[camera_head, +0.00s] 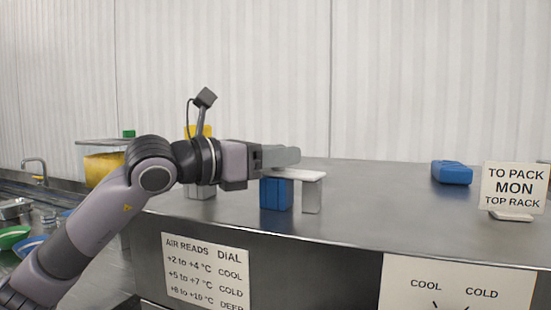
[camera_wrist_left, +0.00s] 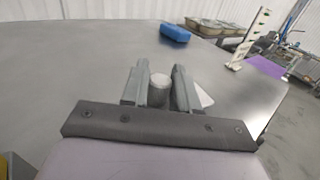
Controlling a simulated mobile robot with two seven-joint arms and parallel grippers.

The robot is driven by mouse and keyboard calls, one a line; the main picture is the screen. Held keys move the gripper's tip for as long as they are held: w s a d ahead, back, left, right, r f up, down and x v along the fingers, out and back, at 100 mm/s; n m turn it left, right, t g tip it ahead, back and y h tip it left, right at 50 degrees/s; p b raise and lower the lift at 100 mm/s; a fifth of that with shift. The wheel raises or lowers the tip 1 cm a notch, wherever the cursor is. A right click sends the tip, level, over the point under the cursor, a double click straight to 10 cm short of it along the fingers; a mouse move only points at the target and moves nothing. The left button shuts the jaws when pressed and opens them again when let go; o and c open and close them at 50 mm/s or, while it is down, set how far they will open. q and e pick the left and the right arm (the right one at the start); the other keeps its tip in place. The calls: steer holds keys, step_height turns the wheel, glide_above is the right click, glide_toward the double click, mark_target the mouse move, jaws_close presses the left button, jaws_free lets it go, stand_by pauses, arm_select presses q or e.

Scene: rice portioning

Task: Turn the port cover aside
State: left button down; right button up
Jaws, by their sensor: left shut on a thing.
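My left gripper (camera_head: 284,157) reaches in from the left, level, just above a flat white plate (camera_head: 311,176) that I take for the port cover. The plate sits at the top of a short grey post (camera_head: 312,196) and a blue block (camera_head: 276,195) on the steel counter. In the left wrist view my gripper (camera_wrist_left: 160,82) is shut on a grey round knob (camera_wrist_left: 158,88) between its two fingers. A corner of the white plate (camera_wrist_left: 205,98) shows right of the fingers. The port itself is hidden. My right gripper is not in view.
The steel counter (camera_head: 390,205) is mostly clear to the right. A blue pack (camera_head: 452,172) lies at the back right, near a standing sign (camera_head: 514,187). Labels hang on the counter's front. A container with yellow contents (camera_head: 103,168) stands behind my left arm.

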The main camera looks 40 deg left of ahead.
arm_select(q)
steer(key=shift+w+m+g+h+p, duration=0.3)
steer(key=shift+m+g+h, duration=0.3)
steer(key=shift+h, duration=0.35)
steer(key=shift+w+m+g+h+p, duration=0.2)
steer(key=shift+w+m+g+h, duration=0.25)
steer(key=shift+m+h, duration=0.4)
steer(key=c, duration=1)
jaws_free()
steer(key=shift+o, duration=0.2)
steer(key=shift+s, duration=0.1)
steer(key=b+v, duration=0.1)
steer(key=v, duration=0.1)
steer(key=b+v, duration=0.2)
steer(key=v, duration=0.1)
steer(key=shift+s+a+f, duration=0.2)
steer(key=shift+f, duration=0.05)
steer(key=shift+s+a+r+b, duration=0.1)
steer(key=shift+s+a+b, duration=0.25)
steer(key=shift+s+b, duration=0.15)
steer(key=shift+s+r, duration=0.1)
steer(key=shift+r, duration=0.05)
